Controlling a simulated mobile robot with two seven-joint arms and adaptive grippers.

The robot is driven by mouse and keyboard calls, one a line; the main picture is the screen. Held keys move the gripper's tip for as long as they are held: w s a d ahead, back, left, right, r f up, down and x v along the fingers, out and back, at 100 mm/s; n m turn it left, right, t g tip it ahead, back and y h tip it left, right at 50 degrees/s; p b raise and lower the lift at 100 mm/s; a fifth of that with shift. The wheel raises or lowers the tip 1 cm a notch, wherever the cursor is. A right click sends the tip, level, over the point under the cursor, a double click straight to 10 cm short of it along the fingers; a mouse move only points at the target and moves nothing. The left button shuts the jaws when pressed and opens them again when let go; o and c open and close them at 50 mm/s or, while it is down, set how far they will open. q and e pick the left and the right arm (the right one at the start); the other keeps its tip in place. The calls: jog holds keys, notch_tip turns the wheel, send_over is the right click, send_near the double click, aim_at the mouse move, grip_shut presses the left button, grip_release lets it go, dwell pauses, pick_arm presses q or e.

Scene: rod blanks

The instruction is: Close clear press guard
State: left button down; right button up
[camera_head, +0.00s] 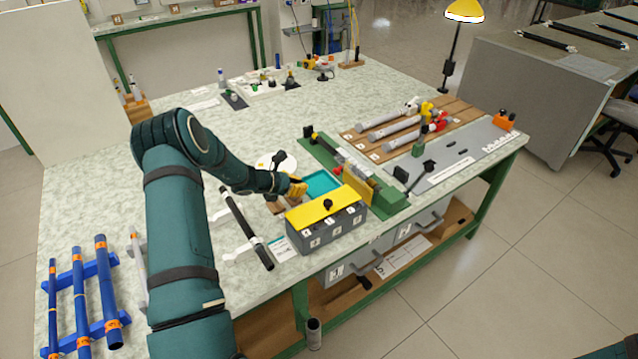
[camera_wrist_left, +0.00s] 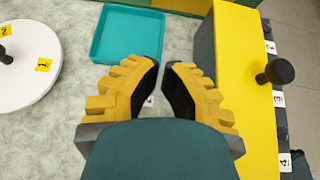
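The green press fixture (camera_head: 391,197) stands at the middle right of the table, with a yellow block (camera_head: 358,187) at its near end. I cannot make out a clear guard on it, so I cannot tell its position. My left gripper (camera_head: 299,187) is low over the table, left of the fixture, beside the teal tray and behind the yellow-topped box. In the left wrist view its yellow fingers (camera_wrist_left: 163,66) are a little apart, with nothing between them. My right gripper is not in view.
The yellow-topped grey box (camera_head: 325,226), with a black knob, stands close by. The teal tray (camera_wrist_left: 127,35) lies ahead of the fingers, and a white round plate (camera_wrist_left: 28,62) lies left. A black rod (camera_head: 246,226) lies nearer. Grey rods (camera_head: 390,128) lie behind the fixture.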

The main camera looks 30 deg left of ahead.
pick_arm(q)
jog(key=b+x, duration=0.1)
jog(key=x, duration=0.8)
jog(key=shift+d+f, duration=0.1)
jog(key=shift+f, duration=0.1)
jog(key=shift+w+d+r, duration=0.2)
jog(key=shift+w+r, duration=0.35)
jog(key=shift+r, duration=0.05)
jog(key=shift+w+d+r, duration=0.2)
jog(key=shift+w+r, duration=0.35)
jog(key=shift+r, duration=0.05)
jog(key=shift+w+d+r, duration=0.1)
jog(key=shift+w+r, duration=0.15)
jog(key=shift+w, duration=0.05)
